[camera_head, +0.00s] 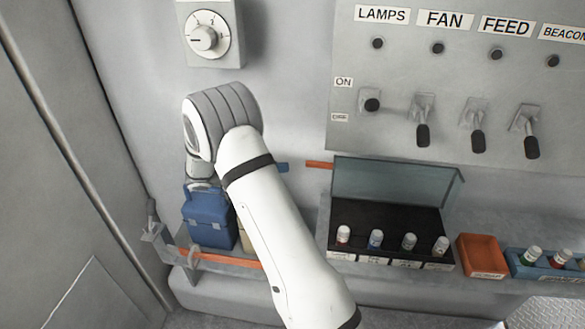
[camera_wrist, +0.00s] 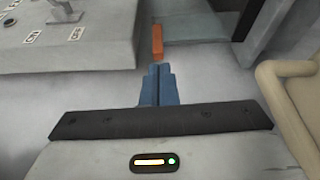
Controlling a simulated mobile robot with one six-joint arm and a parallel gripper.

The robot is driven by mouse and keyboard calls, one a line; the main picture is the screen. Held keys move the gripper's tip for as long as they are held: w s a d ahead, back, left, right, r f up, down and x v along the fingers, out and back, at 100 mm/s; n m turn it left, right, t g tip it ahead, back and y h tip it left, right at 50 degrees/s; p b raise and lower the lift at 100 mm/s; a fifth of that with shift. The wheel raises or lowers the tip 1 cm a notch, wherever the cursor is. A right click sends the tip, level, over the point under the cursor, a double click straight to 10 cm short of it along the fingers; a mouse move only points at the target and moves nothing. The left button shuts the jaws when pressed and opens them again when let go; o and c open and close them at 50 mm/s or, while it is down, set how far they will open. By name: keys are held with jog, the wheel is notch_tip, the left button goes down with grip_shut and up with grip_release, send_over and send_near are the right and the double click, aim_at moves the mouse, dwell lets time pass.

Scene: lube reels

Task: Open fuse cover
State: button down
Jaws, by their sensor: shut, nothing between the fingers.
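The fuse cover (camera_head: 395,186) is a tinted see-through lid, standing raised at the back edge of the black fuse box (camera_head: 385,252). An orange tab (camera_head: 319,164) sticks out from the cover's upper left. Several fuses stand upright in the box, uncovered. My gripper (camera_head: 284,167) shows only as a small blue tip, left of the tab with a gap; my arm hides the rest. In the wrist view, the blue fingers (camera_wrist: 159,70) are together and empty, pointing at the orange tab (camera_wrist: 157,43). The tinted cover (camera_wrist: 195,25) lies beyond, at upper right.
A switch panel (camera_head: 450,75) with levers is above the box. A rotary dial (camera_head: 208,37) is at upper left. A blue case (camera_head: 208,216) stands on the shelf behind an orange rail (camera_head: 225,259). An orange box (camera_head: 482,256) and a blue fuse tray (camera_head: 545,264) are at right.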

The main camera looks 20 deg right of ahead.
jog(key=v, duration=0.5)
jog(key=shift+f+b, duration=0.2)
jog(key=shift+b, duration=0.1)
